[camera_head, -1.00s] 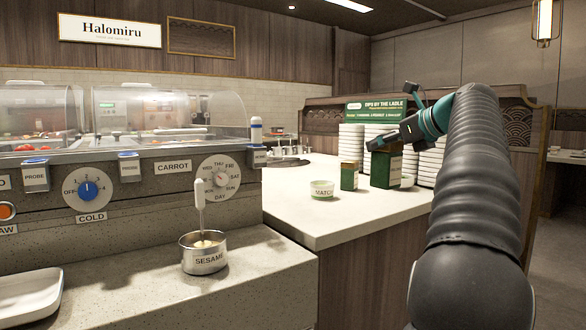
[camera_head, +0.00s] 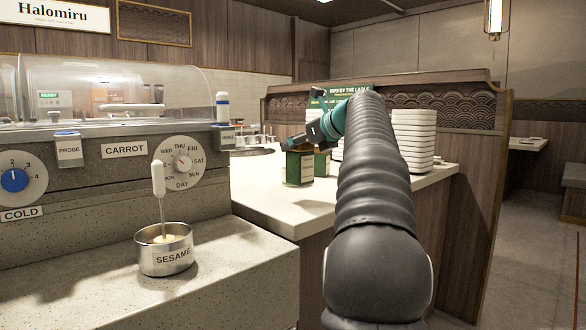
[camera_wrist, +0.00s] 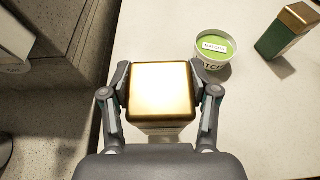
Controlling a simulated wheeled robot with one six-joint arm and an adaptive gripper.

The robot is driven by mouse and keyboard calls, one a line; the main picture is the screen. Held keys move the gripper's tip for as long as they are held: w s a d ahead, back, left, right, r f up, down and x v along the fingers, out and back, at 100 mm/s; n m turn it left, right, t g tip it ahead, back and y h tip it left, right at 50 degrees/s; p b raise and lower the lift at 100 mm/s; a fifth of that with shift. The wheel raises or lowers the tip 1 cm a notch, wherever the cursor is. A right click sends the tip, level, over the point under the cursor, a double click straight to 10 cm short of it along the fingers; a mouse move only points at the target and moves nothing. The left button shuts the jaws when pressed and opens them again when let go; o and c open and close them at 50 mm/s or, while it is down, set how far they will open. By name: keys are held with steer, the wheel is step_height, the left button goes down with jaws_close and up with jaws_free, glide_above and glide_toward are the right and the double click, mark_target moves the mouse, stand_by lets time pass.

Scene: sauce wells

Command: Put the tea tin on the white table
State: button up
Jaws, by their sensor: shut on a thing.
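My gripper (camera_wrist: 160,97) is shut on a tea tin (camera_wrist: 161,88), whose square gold lid fills the space between the fingers in the wrist view. In the head view the held green tin (camera_head: 299,169) hangs below my gripper (camera_head: 316,133), over or close to the pale counter (camera_head: 275,205). I cannot tell whether its base touches. A second green tin with a gold lid (camera_wrist: 286,31) stands on the counter at the upper right of the wrist view. A pale-topped table (camera_head: 527,144) stands at the far right, beyond a wooden partition; I cannot tell whether it is the white table.
A green matcha cup (camera_wrist: 213,50) stands right of the held tin. White plate stacks (camera_head: 413,140) and a green sign (camera_head: 350,88) stand at the counter's back. A sesame pot (camera_head: 164,250) with a ladle sits on the nearer ledge. Open floor (camera_head: 530,230) lies at right.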

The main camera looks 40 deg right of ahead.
mark_target(294, 160)
steer(key=shift+w+a+f, duration=0.25)
steer(key=shift+w+f, duration=0.05)
steer(key=shift+w, duration=0.15)
steer(key=shift+f+b, duration=1.25)
steer(key=shift+f, duration=0.75)
steer(key=o, duration=1.3)
steer(key=shift+f, duration=0.1)
steer(key=shift+r, duration=0.2)
steer(key=p+v, duration=0.2)
steer(key=v, duration=1)
steer(key=shift+f, duration=0.1)
